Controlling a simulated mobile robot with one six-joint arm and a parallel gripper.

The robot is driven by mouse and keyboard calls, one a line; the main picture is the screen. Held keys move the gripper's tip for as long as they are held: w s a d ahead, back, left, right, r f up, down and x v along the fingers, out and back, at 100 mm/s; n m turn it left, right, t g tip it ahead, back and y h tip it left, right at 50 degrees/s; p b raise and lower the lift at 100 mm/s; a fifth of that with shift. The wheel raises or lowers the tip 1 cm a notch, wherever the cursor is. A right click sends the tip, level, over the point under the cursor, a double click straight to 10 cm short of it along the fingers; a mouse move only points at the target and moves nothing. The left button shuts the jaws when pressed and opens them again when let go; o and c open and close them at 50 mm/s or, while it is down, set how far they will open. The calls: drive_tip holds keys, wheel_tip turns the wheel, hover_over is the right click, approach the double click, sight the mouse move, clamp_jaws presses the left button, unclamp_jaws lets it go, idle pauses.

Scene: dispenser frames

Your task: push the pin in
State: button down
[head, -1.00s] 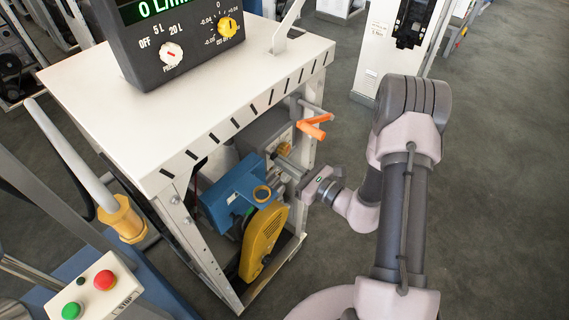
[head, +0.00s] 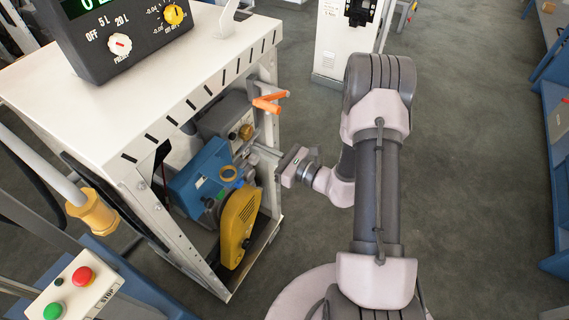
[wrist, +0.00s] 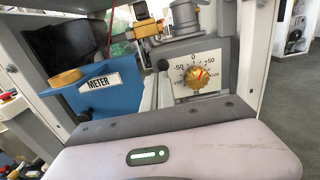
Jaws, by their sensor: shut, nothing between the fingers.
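No part can be told for sure as the pin. A grey box (wrist: 196,68) has a dial scale and a brass knob (wrist: 196,79) with a red mark. In the head view the brass knob (head: 246,131) sits inside the cabinet frame. A blue meter housing (wrist: 97,91) with a brass cap (wrist: 65,78) is left of the dial box; the housing also shows in the head view (head: 196,172). My gripper (head: 257,148) is shut and empty, its thin fingers pointing at the cabinet's open side. In the wrist view the fingers (wrist: 158,84) are in front of the dial box, left of the knob.
The white cabinet (head: 135,90) has an upright post close to my fingers. An orange handle (head: 268,102) sticks out just above the gripper. A yellow pulley guard (head: 238,225) is below the meter. The floor (head: 475,150) right of my arm is open.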

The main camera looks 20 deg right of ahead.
drive_tip(key=p+v, duration=0.1)
drive_tip(key=v, duration=0.6)
drive_tip(key=shift+d+p, duration=0.3)
drive_tip(key=shift+d, duration=0.1)
drive_tip(key=shift+f, duration=0.15)
